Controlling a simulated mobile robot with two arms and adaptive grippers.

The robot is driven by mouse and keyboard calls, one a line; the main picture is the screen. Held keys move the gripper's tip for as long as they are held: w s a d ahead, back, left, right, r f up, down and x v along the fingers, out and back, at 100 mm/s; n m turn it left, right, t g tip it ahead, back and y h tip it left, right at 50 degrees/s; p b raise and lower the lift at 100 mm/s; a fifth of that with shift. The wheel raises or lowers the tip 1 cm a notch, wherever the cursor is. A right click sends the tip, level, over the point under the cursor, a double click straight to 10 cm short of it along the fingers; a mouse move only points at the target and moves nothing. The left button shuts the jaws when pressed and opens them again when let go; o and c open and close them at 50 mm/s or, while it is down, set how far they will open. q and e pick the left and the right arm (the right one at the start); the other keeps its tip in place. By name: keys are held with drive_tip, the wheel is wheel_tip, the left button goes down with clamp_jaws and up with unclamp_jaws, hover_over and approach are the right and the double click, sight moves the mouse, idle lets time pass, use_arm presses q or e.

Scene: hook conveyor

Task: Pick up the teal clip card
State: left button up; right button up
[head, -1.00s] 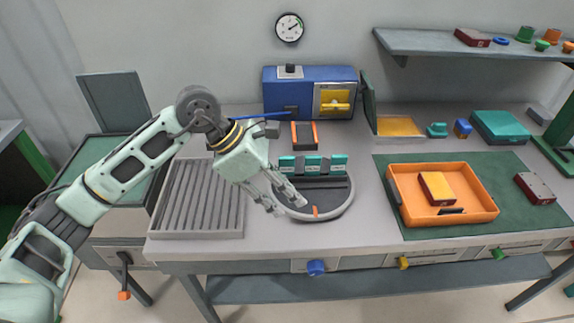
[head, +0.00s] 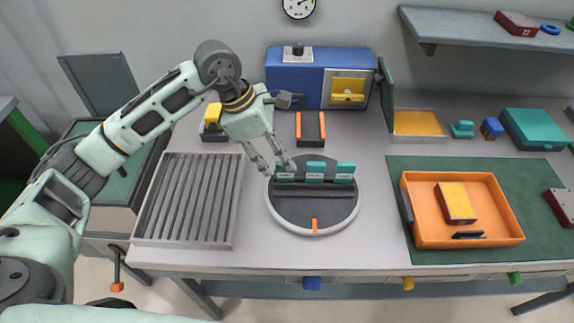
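Three teal clip cards stand in a row in a dark slotted holder on a round grey turntable (head: 290,211): a left card (head: 285,178), a middle card (head: 315,170) and a right card (head: 346,171). Each has a pale label with writing too small to read. My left gripper (head: 280,170) is open, its fingers pointing down at the left card. Its fingers partly overlap the left card in the picture, and I cannot tell if they touch it. My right gripper is not in view.
A grey ribbed tray (head: 232,218) lies left of the turntable. A black and orange block (head: 310,127) and a blue machine (head: 295,75) stand behind it. An orange bin (head: 412,231) sits on a green mat at right. Bare table lies between turntable and mat.

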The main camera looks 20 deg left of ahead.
sight(284, 170)
use_arm(q)
drive_tip(key=shift+s+d+f+p, duration=0.2)
drive_tip(key=shift+d+f+p, duration=0.25)
drive_tip(key=shift+f+p, duration=0.3)
drive_tip(key=x, duration=0.1)
drive_tip(key=p+x, duration=0.1)
drive_tip(key=shift+w+d+f, duration=0.1)
drive_tip(key=shift+w+f, duration=0.2)
drive_tip(key=shift+f, duration=0.05)
drive_tip(key=shift+w+f, duration=0.1)
drive_tip(key=shift+f, duration=0.25)
drive_tip(key=shift+d, duration=0.1)
drive_tip(key=shift+f, duration=0.1)
drive_tip(key=c, duration=0.6)
clamp_jaws()
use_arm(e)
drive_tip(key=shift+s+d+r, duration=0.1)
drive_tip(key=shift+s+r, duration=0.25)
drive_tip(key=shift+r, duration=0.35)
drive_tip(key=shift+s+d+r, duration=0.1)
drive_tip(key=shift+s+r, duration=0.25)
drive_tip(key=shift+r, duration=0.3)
